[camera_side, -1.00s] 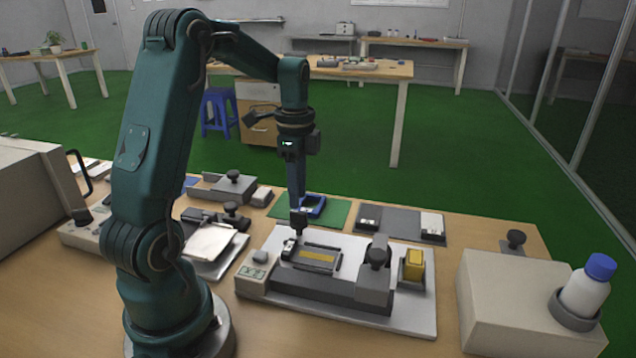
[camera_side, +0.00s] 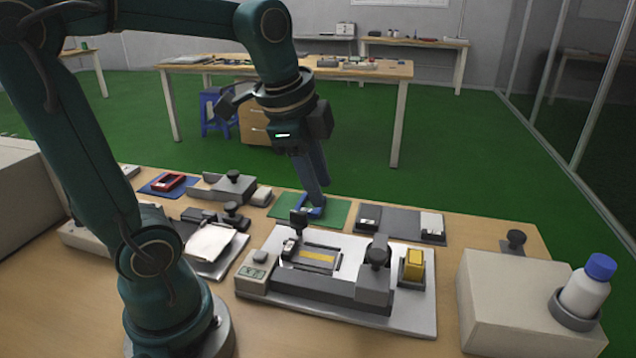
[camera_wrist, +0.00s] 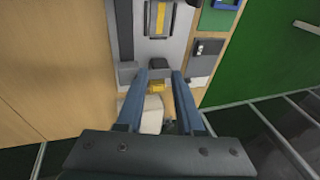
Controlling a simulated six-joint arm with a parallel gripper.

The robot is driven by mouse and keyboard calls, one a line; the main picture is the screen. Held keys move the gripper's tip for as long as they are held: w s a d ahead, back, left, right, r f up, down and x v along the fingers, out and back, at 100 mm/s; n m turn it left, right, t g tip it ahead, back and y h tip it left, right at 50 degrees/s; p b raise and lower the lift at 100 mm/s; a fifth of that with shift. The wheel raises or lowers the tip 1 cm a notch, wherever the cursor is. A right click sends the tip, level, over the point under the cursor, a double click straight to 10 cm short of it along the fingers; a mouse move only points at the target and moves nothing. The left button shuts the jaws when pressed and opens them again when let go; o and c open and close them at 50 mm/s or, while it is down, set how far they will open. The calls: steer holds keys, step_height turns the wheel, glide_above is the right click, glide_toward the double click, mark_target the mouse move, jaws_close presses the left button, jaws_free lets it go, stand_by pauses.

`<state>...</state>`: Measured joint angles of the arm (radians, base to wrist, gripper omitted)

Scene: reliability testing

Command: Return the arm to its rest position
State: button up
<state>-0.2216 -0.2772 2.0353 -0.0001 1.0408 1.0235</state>
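A yellow block (camera_side: 413,264) sits in a holder at the fixture's right. A beige box (camera_side: 505,300) with a blue-capped white bottle (camera_side: 586,288) stands at the right. A red-framed item (camera_side: 168,181) lies on a blue mat at the back left. A green mat (camera_side: 340,209) lies behind the fixture.

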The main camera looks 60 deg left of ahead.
steer(key=s+d+f+n+t, duration=0.1)
steer(key=s+d+f+n, duration=0.1)
steer(key=s+d+n, duration=0.3)
steer(key=s+n, duration=0.2)
steer(key=n, duration=0.2)
steer(key=shift+f+t+h, duration=0.4)
steer(key=shift+s, duration=0.1)
